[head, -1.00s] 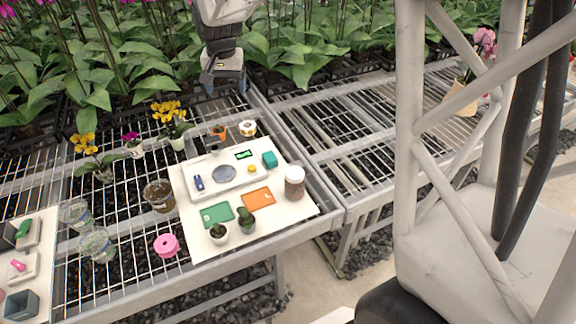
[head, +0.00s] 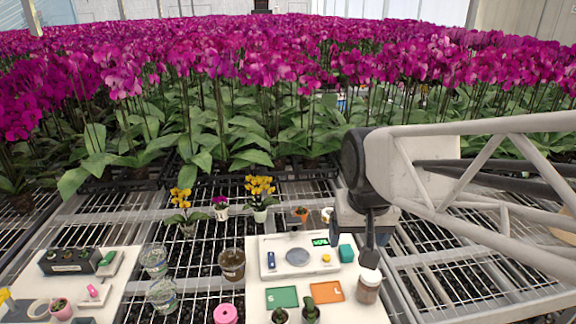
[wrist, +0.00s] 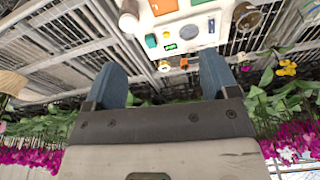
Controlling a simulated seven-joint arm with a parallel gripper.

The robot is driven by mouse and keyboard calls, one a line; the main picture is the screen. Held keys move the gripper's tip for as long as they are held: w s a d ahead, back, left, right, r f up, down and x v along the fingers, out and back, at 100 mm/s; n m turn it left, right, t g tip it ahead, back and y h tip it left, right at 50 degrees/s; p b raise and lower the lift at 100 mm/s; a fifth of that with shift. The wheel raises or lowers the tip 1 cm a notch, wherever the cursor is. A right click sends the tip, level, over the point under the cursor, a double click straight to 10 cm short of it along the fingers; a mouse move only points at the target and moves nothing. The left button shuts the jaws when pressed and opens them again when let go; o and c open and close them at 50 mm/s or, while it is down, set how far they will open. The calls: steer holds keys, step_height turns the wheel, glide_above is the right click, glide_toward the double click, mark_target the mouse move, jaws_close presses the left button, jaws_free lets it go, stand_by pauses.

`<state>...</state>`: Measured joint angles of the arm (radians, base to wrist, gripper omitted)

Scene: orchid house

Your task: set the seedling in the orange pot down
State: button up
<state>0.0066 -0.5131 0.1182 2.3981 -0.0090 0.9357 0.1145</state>
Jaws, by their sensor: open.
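The orange pot (head: 300,215) with a small seedling stands at the far edge of the white board, and seems upright. It also shows small in the wrist view (wrist: 184,63), between the fingers but well beyond them. My gripper (head: 354,240) is open and empty. In the head view it hangs over the right side of the board, to the right of the orange pot and apart from it. In the wrist view both blue fingers (wrist: 162,78) are spread with nothing held. The orange pot's base is too small to make out.
The white board (head: 259,299) carries a scale (head: 275,266), a green card (head: 281,297), an orange card (head: 327,291), a teal block (head: 346,253) and a brown jar (head: 368,287). Two potted plants (head: 311,314) stand at its front. Yellow-flowered pots (head: 260,214) stand at left.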

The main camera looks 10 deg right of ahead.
steer(key=s+f+n, duration=0.1)
steer(key=s+f, duration=0.1)
steer(key=s, duration=0.5)
steer(key=shift+s, duration=0.35)
